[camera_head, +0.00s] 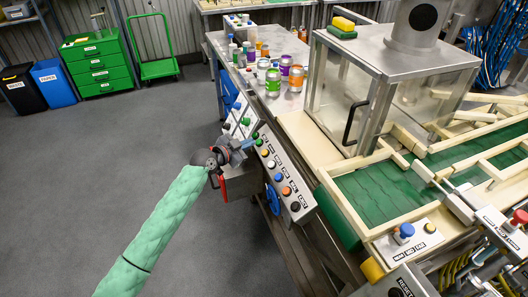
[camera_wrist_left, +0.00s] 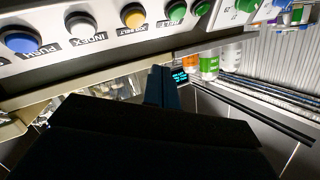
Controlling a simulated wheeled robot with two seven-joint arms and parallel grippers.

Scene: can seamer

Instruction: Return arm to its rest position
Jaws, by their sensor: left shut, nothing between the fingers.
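My left arm, in a green quilted sleeve, reaches in from the lower left of the head view. My left gripper (camera_head: 250,143) is beside the tilted button panel (camera_head: 284,180) at the front of the seamer. It is shut and empty. In the left wrist view the dark gripper (camera_wrist_left: 165,88) points past the panel (camera_wrist_left: 100,35), with its blue, white, yellow and green buttons along the top. I cannot tell whether the fingers touch the panel. My right gripper is in neither view.
The seamer's clear-walled housing (camera_head: 390,75) and green conveyor (camera_head: 385,190) stand to the right. Several cans, one a green-labelled can (camera_head: 273,82), stand on the metal table (camera_head: 225,42). A green drawer cabinet (camera_head: 98,65) and cart (camera_head: 158,68) are at the back left. The grey floor (camera_head: 90,150) is clear.

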